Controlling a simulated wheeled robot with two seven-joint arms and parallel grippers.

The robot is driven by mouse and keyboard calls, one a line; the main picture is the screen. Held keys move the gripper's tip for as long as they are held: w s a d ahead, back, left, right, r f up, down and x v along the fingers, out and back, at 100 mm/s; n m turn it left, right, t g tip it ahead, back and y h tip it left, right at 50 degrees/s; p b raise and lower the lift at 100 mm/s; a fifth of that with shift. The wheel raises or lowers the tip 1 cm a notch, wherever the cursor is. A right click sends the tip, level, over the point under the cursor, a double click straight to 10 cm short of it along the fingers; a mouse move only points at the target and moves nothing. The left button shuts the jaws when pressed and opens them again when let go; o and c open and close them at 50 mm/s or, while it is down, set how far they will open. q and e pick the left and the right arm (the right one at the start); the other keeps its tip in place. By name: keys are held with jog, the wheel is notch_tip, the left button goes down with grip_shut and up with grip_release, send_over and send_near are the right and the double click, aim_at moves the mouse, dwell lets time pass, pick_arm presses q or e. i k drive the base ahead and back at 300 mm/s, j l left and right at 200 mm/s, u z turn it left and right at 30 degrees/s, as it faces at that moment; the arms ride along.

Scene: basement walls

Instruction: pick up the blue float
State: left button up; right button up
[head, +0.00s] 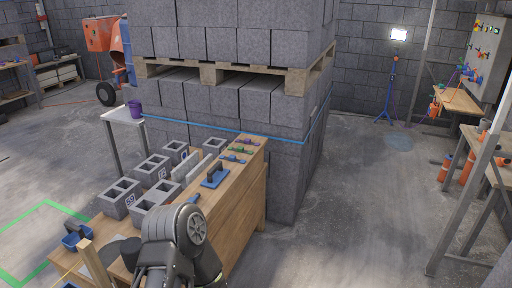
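The blue float (215,181) lies flat on the wooden workbench (240,182), near its right edge, with a dark handle on top. Nothing touches it from above. A grey and black arm link of mine rises at the bottom centre, nearer to me than the float and apart from it. Neither of my grippers shows, so whether they are open or shut is hidden.
Hollow grey blocks (120,198) stand left of the float. Small coloured tools (238,150) lie beyond it. A smaller blue-handled item (194,199) lies nearer. A blue tub (76,236) sits at lower left. Stacked blocks on pallets (225,105) rise behind.

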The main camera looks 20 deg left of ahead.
aim_at(217, 174)
jog(key=i+j, duration=0.15)
jog(key=i, duration=0.6)
jog(key=i+j+u, duration=0.15)
jog(key=i, duration=0.65)
